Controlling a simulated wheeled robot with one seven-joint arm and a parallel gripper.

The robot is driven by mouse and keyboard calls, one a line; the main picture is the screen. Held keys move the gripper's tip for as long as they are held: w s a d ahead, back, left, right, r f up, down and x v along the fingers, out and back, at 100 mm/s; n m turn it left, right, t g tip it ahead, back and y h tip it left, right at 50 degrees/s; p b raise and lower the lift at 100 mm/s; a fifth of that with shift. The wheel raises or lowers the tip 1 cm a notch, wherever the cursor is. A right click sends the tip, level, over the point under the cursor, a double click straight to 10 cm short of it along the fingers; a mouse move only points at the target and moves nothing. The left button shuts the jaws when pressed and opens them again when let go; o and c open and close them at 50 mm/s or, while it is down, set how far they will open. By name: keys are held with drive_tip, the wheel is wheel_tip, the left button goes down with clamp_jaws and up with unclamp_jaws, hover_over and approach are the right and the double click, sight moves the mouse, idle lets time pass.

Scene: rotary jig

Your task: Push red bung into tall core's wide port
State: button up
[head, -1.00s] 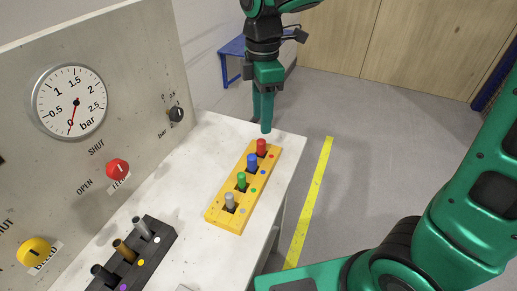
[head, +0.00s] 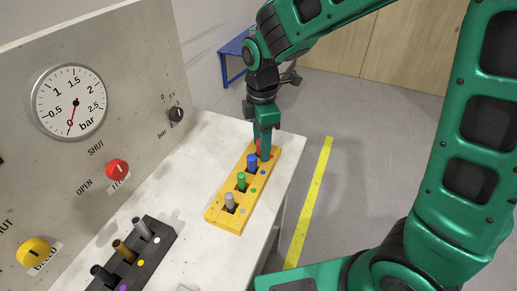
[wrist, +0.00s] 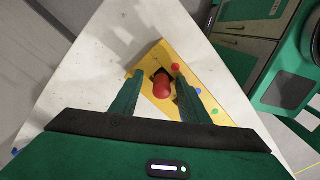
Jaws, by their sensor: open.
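The red bung (head: 259,146) stands in the far end slot of the yellow rack (head: 229,217). In the wrist view the red bung (wrist: 162,86) lies between the two fingers, with a gap on each side. My gripper (head: 264,152) is open, pointing down over that end of the rack, and partly hides the bung in the head view. It also shows in the wrist view (wrist: 155,78). The tall core and its wide port cannot be made out in these views.
The rack also holds a blue bung (head: 252,162), a green one (head: 241,180) and a grey one (head: 229,200). A panel with a gauge (head: 69,102) and knobs rises at left. Bare white bench (head: 185,185) lies between.

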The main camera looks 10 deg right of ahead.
drive_tip(key=shift+c, duration=0.7)
clamp_jaws()
